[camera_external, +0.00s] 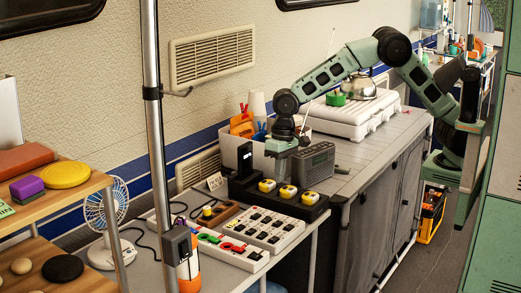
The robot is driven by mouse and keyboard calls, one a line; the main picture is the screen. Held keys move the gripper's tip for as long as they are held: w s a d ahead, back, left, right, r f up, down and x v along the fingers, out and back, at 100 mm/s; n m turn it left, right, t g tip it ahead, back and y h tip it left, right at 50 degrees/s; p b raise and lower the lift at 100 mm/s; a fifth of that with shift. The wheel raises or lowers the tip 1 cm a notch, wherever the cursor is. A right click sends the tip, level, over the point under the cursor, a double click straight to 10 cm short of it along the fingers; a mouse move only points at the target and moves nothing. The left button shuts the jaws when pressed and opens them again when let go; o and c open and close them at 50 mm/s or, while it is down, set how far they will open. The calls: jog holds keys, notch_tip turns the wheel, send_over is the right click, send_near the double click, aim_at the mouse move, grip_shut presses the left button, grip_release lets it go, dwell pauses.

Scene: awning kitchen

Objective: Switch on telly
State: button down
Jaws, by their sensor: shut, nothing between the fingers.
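No telly can be made out in this view. White switch strips lie on the near grey table: one with dark switches (262,230) and one with green and red parts (229,247). Behind them is a black block with three yellow-and-white tops (286,198). My gripper (283,177) is shut and empty, pointing down just above or behind this block. I cannot tell whether it touches anything. A grey radio (315,162) stands right of my gripper. Any labels on the switches are too small to read.
A white fan (105,215) and an orange-and-white bottle (188,265) stand at the near left, by a metal pole (155,130). A black handset (245,160) stands left of my gripper. A white case (345,115) and kettle (360,86) are farther back. A wooden shelf (60,205) is at left.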

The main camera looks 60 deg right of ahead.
aim_at(276, 223)
jog(key=f, duration=0.4)
jog(key=a+f+p, duration=0.1)
jog(key=f, duration=0.3)
jog(key=f+p, duration=0.1)
jog(key=f, duration=0.3)
jog(key=shift+a+f, duration=0.25)
jog(key=shift+f, duration=0.25)
jog(key=shift+a+f, duration=0.2)
jog(key=shift+f, duration=0.2)
jog(key=shift+r, duration=0.2)
jog(key=shift+s+d+f, duration=0.1)
jog(key=shift+d, duration=0.1)
